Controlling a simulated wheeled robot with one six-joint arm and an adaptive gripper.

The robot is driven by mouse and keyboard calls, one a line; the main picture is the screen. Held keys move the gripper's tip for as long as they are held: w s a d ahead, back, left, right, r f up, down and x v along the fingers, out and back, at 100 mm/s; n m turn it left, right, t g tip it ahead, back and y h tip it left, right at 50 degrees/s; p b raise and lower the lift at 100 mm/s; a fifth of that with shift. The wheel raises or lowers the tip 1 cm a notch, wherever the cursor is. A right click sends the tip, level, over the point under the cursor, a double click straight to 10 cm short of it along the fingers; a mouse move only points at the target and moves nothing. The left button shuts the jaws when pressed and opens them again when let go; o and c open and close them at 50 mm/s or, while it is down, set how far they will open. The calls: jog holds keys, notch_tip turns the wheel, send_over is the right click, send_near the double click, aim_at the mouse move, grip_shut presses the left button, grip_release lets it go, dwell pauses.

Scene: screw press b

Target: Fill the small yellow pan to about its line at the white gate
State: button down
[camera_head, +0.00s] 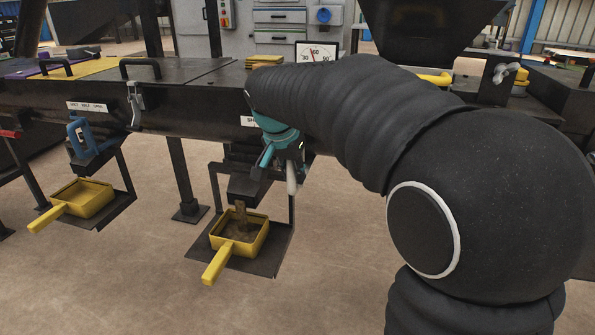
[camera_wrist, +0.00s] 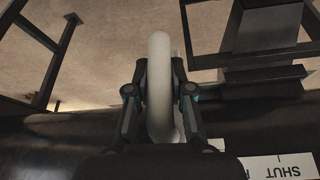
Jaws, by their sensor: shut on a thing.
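My gripper (camera_head: 285,148) is shut on the white gate handle (camera_head: 292,181) at the trough's front. In the wrist view, both fingers of my gripper (camera_wrist: 161,75) close on the white loop handle (camera_wrist: 158,45). To its left, a dark spout (camera_head: 247,185) pours a brown stream (camera_head: 241,214) into the small yellow pan (camera_head: 259,241). Brown material covers the pan's floor below the rim. I cannot make out the fill line. The pan sits level on a black shelf (camera_head: 272,258), its handle toward me.
A second yellow pan (camera_head: 64,209) stands at left, on another shelf under a spout with a blue handle (camera_head: 77,137). A dial gauge (camera_head: 316,56) stands on the bench. A "SHUT" label (camera_wrist: 280,168) shows in the wrist view. The floor in front is clear.

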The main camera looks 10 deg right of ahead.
jog(key=c, duration=1)
grip_release()
jog(key=shift+a, duration=0.15)
jog(key=shift+r, duration=0.15)
jog(key=v, duration=1.1)
jog(key=shift+s+r, duration=0.1)
jog(key=shift+r, duration=0.25)
